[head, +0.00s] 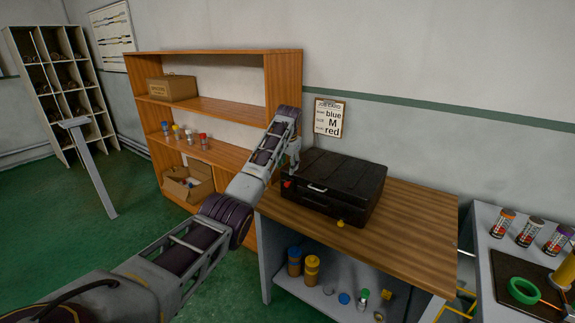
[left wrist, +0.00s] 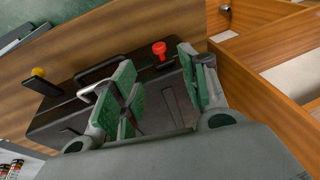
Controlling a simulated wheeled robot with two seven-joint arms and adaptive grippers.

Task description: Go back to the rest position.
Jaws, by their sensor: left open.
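My left gripper (head: 293,158) is at the left end of a black case (head: 345,180) on the wooden-topped bench. In the left wrist view, its green-padded fingers (left wrist: 158,82) are apart with nothing held between them. The black case (left wrist: 65,122) lies beyond the fingers there, closed, with a metal handle. A red knob (left wrist: 159,49) shows near the fingertips, and a yellow knob (left wrist: 38,72) is farther left. I cannot tell whether the fingers touch the case. My right gripper is not in view.
A wooden shelf unit (head: 285,75) stands close behind my left arm. The bench top (head: 420,215) is clear to the right of the case. A job card (head: 329,118) reading blue, M, red hangs on the wall. A side table (head: 485,220) with cans and green tape is at right.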

